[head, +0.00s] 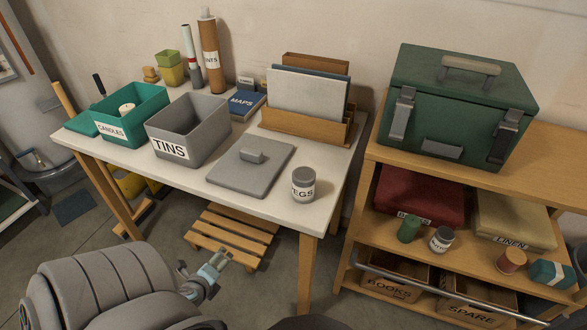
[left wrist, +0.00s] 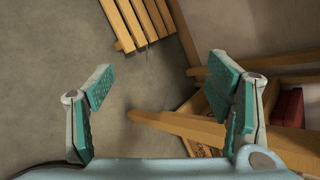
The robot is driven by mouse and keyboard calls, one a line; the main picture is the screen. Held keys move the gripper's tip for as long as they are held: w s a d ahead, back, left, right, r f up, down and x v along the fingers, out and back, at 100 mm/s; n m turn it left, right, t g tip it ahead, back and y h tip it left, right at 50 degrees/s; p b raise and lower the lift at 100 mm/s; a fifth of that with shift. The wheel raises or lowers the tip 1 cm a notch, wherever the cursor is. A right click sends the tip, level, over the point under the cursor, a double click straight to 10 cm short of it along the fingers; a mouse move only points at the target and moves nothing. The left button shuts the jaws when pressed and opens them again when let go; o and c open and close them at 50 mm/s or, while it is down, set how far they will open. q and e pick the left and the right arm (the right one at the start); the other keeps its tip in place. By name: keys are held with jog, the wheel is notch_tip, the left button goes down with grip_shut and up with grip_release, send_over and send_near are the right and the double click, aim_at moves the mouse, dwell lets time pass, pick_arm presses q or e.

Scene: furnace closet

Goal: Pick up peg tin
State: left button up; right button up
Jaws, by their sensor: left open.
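The peg tin (head: 303,186) is a small round tin with a grey lid and a pale label reading "EGS" on its visible side. It stands upright on the white table (head: 262,208) near its front right corner. My left gripper (head: 214,266) is below the table's front edge, left of the tin and apart from it. In the left wrist view my left gripper (left wrist: 165,100) is open with nothing between its teal finger pads. The tin is not visible in that view. My right gripper is not in view.
A grey lid (head: 235,178) lies just left of the tin, beside the grey TINS box (head: 205,146). A wooden file holder (head: 325,131) stands behind. A slatted wooden stool (head: 236,233) is under the table. A wooden shelf unit (head: 378,148) stands close on the right.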

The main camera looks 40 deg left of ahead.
pick_arm(q)
jog(key=w+d+r+m+t+b, duration=0.2)
jog(key=w+r+m+t, duration=0.3)
jog(key=w+r+m, duration=0.4)
jog(key=m+t+h+b, duration=0.1)
jog(key=m+t+h, duration=0.35)
jog(key=m, duration=0.35)
send_near(297, 183)
jog(key=shift+t, duration=0.35)
jog(key=w, duration=0.3)
jog(key=w+a+f, duration=0.1)
jog(key=shift+w, duration=0.15)
jog(key=w+p, duration=0.1)
jog(key=w, duration=0.3)
jog(key=w+p, duration=0.1)
jog(key=w, duration=0.3)
jog(key=shift+w+r, duration=0.15)
jog(key=shift+r, duration=0.05)
jog(key=shift+w+f, duration=0.15)
jog(key=c, duration=1.4)
jog(key=shift+c, duration=0.6)
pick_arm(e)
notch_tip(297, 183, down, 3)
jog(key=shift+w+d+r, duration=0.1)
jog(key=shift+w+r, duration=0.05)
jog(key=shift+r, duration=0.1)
